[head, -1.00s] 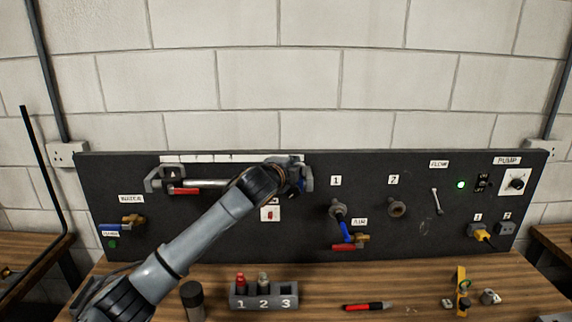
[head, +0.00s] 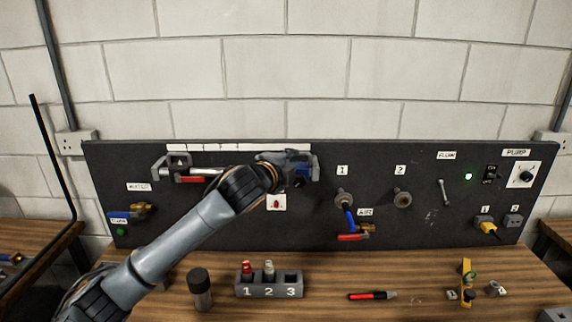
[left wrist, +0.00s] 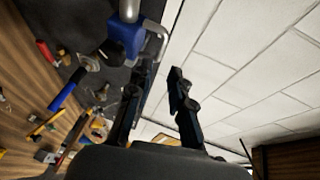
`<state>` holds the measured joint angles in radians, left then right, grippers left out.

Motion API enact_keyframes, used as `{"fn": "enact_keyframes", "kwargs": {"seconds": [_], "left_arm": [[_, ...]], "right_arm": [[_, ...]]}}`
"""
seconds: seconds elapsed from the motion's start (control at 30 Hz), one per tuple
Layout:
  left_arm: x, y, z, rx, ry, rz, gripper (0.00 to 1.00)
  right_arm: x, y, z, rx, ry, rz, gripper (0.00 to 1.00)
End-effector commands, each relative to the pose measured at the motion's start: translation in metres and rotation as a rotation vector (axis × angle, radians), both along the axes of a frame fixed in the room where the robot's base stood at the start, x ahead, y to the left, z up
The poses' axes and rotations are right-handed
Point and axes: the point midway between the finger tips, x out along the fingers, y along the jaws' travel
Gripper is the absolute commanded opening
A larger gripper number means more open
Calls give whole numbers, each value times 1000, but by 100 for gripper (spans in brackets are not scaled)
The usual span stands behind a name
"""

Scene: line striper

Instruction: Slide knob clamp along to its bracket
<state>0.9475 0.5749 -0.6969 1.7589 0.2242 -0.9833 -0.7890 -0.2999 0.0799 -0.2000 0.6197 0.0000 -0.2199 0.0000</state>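A silver rail (head: 220,172) runs along the upper left of the dark panel between a left bracket (head: 172,164) and a right bracket (head: 314,166). A blue block (left wrist: 125,35), which looks like the knob clamp, sits around the rod in the left wrist view, close to a grey bracket (left wrist: 158,42). In the head view blue shows (head: 300,181) near the right bracket, partly behind my gripper. My left gripper (left wrist: 158,76) has its two fingers apart, with bare wall showing between them, and the block lies beyond the left-hand finger. My right gripper is not in view.
A red handle (head: 190,179) sits below the rail's left part. Valves and hose fittings project from the panel (head: 330,220). A grey numbered holder (head: 268,287), a dark-capped cylinder (head: 200,290) and a red marker (head: 372,296) are on the wooden bench. The wall above is clear.

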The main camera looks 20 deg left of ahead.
Motion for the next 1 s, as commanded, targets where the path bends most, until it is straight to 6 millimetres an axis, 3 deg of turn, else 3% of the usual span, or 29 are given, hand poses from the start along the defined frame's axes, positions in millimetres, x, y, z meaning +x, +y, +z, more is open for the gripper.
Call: {"fn": "enact_keyframes", "kwargs": {"seconds": [0.23, 0.67, 0.77, 0.87, 1.0], "left_arm": [[-29, 2, 5, 0, 0, -2, 21], [-34, 1, 2, -7, 9, -2, 21], [-42, -6, -22, -51, 52, -2, 21], [-63, -18, -70, -149, 147, 11, 21], [-113, -31, -152, -349, 330, 81, 21]], "right_arm": [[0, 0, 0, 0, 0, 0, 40], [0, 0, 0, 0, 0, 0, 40], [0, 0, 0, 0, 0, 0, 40], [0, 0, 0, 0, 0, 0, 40], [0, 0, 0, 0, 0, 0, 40]]}}
